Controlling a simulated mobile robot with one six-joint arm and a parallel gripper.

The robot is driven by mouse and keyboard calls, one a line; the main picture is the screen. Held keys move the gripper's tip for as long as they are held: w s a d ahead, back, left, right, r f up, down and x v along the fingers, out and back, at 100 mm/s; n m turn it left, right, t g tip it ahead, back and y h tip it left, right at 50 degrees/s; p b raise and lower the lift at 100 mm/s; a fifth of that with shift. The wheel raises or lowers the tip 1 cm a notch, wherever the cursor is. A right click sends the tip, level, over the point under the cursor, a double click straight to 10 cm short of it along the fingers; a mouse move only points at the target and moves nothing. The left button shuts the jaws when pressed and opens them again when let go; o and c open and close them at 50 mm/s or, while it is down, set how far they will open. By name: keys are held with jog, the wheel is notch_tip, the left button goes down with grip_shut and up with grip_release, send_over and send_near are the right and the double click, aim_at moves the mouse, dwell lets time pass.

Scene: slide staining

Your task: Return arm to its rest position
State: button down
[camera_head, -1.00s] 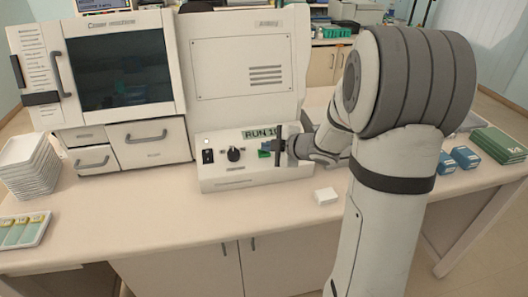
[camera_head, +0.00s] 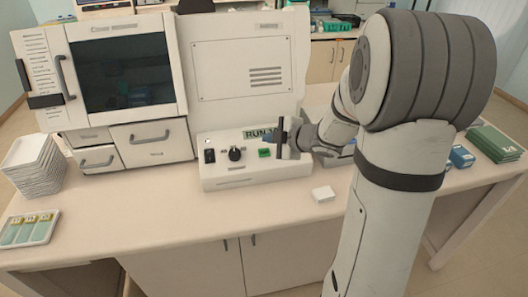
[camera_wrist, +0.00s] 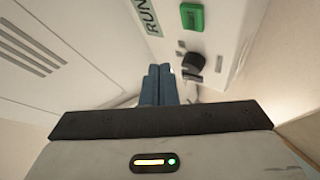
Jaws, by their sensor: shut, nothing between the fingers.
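My gripper (camera_head: 270,138) is in front of the right part of the white staining machine's control panel (camera_head: 221,174), close to the RUN label. In the wrist view my gripper's two blue fingers (camera_wrist: 159,72) are together with nothing between them. The green button (camera_head: 264,153) shows just below and left of the fingers in the head view, and apart from them in the wrist view (camera_wrist: 192,17). The black knob (camera_head: 235,154) is left of the button. My arm covers part of the bench at the right.
A small white box (camera_head: 323,194) lies on the bench (camera_head: 200,225) in front of the machine. A stack of white trays (camera_head: 33,165) and a slide tray (camera_head: 30,229) are at the left.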

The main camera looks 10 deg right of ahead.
jog(key=s+d+r+m+g+h, duration=0.1)
jog(key=s+d+r+m+h, duration=0.55)
jog(key=s+m+h, duration=0.4)
jog(key=s+a+m+g+y, duration=0.2)
jog(key=s+a+m+g, duration=0.1)
jog(key=s, duration=0.5)
jog(key=s+a+f+m+g+y, duration=0.1)
jog(key=s+a+m+g, duration=0.2)
jog(key=s, duration=0.6)
jog(key=shift+a+f+m+y, duration=0.25)
jog(key=shift+a+m+y, duration=0.1)
jog(key=shift+a+m, duration=0.6)
jog(key=shift+d, duration=0.2)
dwell(4.1)
